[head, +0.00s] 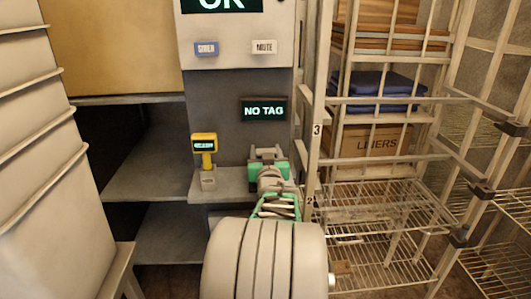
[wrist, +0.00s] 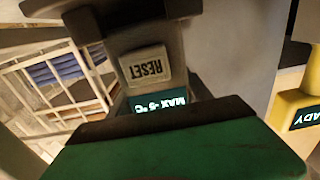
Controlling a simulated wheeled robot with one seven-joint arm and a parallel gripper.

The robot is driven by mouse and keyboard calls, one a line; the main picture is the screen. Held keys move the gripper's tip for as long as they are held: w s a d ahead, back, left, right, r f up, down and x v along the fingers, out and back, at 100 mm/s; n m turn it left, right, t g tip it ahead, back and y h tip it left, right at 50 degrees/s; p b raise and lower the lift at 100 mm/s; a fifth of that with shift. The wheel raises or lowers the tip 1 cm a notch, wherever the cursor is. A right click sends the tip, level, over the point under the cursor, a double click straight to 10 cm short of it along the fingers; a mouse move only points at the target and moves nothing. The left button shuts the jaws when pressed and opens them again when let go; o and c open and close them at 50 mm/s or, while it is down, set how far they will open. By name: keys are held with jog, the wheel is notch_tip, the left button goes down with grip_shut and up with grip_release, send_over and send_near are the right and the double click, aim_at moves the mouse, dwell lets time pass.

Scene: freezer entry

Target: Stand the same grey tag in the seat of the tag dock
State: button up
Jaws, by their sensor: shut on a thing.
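My gripper (head: 268,160), with green parts, is shut on the grey tag. It is over the right part of the grey ledge, below the "NO TAG" display (head: 264,111). In the wrist view, the grey tag (wrist: 150,48) has a pale RESET button and a lit display reading "MAX -5 °C", both upside down. In the head view, my gripper and arm largely hide the tag. The dock's seat cannot be made out; my arm covers that part of the ledge (head: 228,184). I cannot tell whether the tag touches anything below.
A yellow reader (head: 204,143) stands on the ledge left of my gripper; its display reads "READY" in the wrist view (wrist: 300,103). A white post (head: 318,110) and wire racks (head: 380,205) are close on the right. Dark open shelves (head: 150,170) are at left.

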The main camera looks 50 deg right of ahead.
jog(key=shift+f+b, duration=0.65)
jog(key=shift+b, duration=0.4)
dwell(0.4)
dwell(0.4)
jog(key=o, duration=1.2)
jog(key=shift+o, duration=0.2)
